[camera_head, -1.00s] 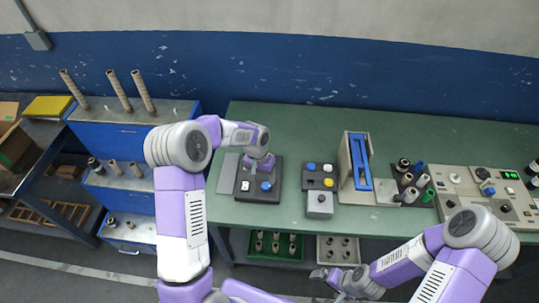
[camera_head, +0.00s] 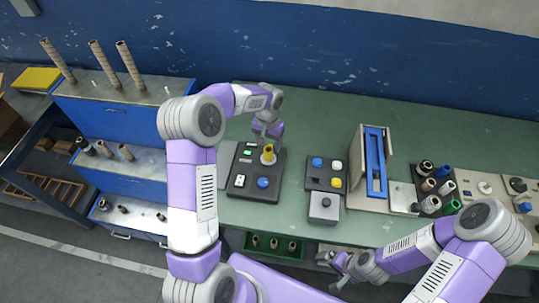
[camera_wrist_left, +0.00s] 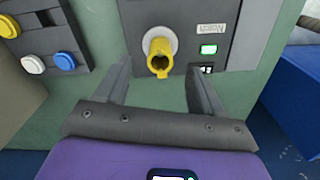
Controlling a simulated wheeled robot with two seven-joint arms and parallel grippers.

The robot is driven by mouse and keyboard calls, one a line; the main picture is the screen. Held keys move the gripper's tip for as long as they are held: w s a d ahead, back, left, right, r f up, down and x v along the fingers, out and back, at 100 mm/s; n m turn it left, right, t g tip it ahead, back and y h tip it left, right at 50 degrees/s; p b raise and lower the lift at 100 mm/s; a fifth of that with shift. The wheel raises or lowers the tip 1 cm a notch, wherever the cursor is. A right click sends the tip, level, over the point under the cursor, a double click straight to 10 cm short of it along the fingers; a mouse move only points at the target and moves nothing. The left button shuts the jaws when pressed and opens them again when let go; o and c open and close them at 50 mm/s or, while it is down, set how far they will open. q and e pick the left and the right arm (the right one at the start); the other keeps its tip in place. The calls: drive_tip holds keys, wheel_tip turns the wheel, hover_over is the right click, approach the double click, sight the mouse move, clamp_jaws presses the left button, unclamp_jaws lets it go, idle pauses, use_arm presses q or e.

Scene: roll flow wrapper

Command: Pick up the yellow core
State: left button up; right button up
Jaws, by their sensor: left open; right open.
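The yellow core (camera_head: 268,153) is a short hollow tube on a dark control box (camera_head: 245,185) on the green bench. In the left wrist view the yellow core (camera_wrist_left: 159,50) sits on a round grey mount, its open end facing the camera. My left gripper (camera_head: 268,130) is open and just above the core. In the wrist view its two fingers (camera_wrist_left: 158,82) lie to either side and a little below the core, apart from it. My right gripper (camera_head: 342,270) is open and empty, low in front of the bench edge.
A second box (camera_head: 325,174) with coloured buttons stands to the right, then an upright blue-framed unit (camera_head: 375,160) and a dark tray (camera_head: 432,200) of rolls. Blue stepped shelves (camera_head: 120,120) with tubes stand to the left. The bench behind is clear.

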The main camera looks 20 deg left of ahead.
sight(269, 150)
use_arm(q)
drive_tip(key=shift+s+f, duration=0.1)
drive_tip(key=shift+f, duration=0.45)
drive_tip(key=f, duration=0.5)
drive_tip(key=shift+w+f, duration=0.4)
drive_tip(key=c, duration=1.1)
drive_tip(key=shift+r, duration=0.15)
